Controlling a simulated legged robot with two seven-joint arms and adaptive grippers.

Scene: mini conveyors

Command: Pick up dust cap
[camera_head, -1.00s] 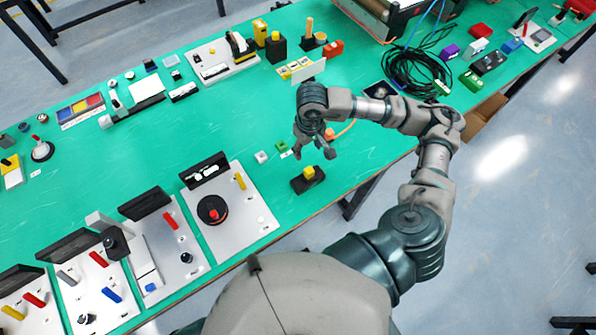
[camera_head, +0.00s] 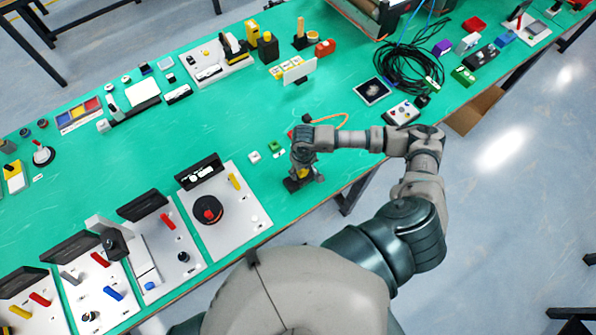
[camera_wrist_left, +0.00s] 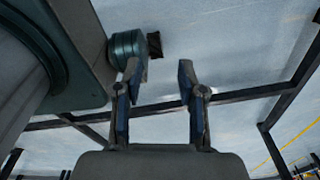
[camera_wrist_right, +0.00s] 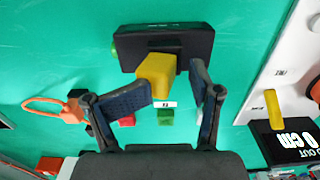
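The dust cap appears to be the yellow piece (camera_wrist_right: 157,74) on a black block (camera_wrist_right: 190,42). In the head view the black block (camera_head: 291,186) lies near the table's front edge, mostly under my right gripper (camera_head: 302,172). In the right wrist view my right gripper (camera_wrist_right: 178,78) is open, with one finger on each side of the yellow piece. The left finger is close to the yellow piece; I cannot tell whether it touches. My left gripper (camera_wrist_left: 160,74) is open and empty, away from the table over the floor; it is not visible in the head view.
A grey panel with a red-topped black knob (camera_head: 208,209) and yellow lever (camera_head: 234,181) stands left of the block. An orange looped cable (camera_wrist_right: 52,102) lies nearby. The green table (camera_head: 130,160) has free room mid-left.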

